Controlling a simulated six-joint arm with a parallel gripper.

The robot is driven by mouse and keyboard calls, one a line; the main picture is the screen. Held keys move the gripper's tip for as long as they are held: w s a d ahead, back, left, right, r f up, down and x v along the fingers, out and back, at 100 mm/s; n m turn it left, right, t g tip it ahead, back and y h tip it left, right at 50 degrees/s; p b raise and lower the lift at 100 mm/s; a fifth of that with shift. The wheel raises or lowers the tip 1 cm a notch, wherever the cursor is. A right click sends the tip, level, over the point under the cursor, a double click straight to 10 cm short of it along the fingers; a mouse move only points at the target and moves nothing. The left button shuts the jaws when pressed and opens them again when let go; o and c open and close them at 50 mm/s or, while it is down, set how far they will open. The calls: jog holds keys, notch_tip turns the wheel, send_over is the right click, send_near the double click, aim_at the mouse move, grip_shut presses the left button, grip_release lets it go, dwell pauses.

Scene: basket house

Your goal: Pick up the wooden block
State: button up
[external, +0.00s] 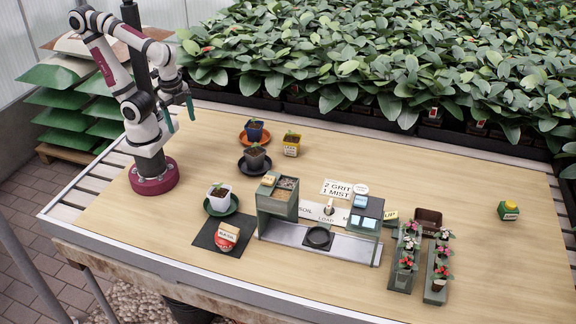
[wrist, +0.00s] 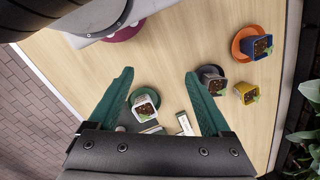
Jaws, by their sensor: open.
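My gripper (external: 180,113) is open and empty, raised above the left part of the table, near my base. In the wrist view its two green fingers (wrist: 159,73) are spread wide with nothing between the tips. A small tan block with dark lettering (external: 268,180) sits on top of the green two-bin stand (external: 277,204). Another pale lettered block (external: 228,234) rests on a round red and white item on a dark mat (external: 207,233). I cannot tell for sure which is the wooden block. My gripper is well apart from both.
Potted seedlings stand on saucers: a blue pot (external: 255,131), a grey pot (external: 254,157) and a white pot (external: 219,198). A yellow pot (external: 291,146) is nearby. Flower racks (external: 405,266) stand at right. Dense plants line the back edge. The table's far right is mostly clear.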

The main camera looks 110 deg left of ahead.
jog(key=w+d+f+n+g+h, duration=0.3)
jog(key=w+d+n+g+h, duration=0.3)
jog(key=w+d+n+h, duration=0.4)
jog(key=n+t+h, duration=0.6)
jog(key=n+h, duration=0.4)
jog(key=n, duration=0.6)
send_near(230, 229)
jog(key=a, duration=0.4)
jog(key=shift+s+a+r, duration=0.1)
jog(key=shift+s+r, duration=0.15)
jog(key=shift+w+f+t, duration=0.15)
jog(key=shift+f+t, duration=0.05)
jog(key=shift+t, duration=0.1)
jog(key=d, duration=1.5)
jog(key=shift+d, duration=0.35)
jog(key=c, duration=1.2)
jog(key=s+d+r+m, duration=0.2)
jog(key=s+d+r, duration=0.3)
jog(key=s+r, duration=0.7)
jog(key=shift+h, duration=0.4)
jog(key=w+a+f, duration=0.2)
jog(key=w, duration=0.1)
jog(key=w+a+f, duration=0.1)
jog(key=w+f, duration=0.2)
jog(key=w+a+f, duration=0.2)
jog(key=w, duration=0.2)
jog(key=shift+a+f, duration=0.2)
jog(key=shift+a, duration=0.15)
jog(key=shift+f, duration=1.9)
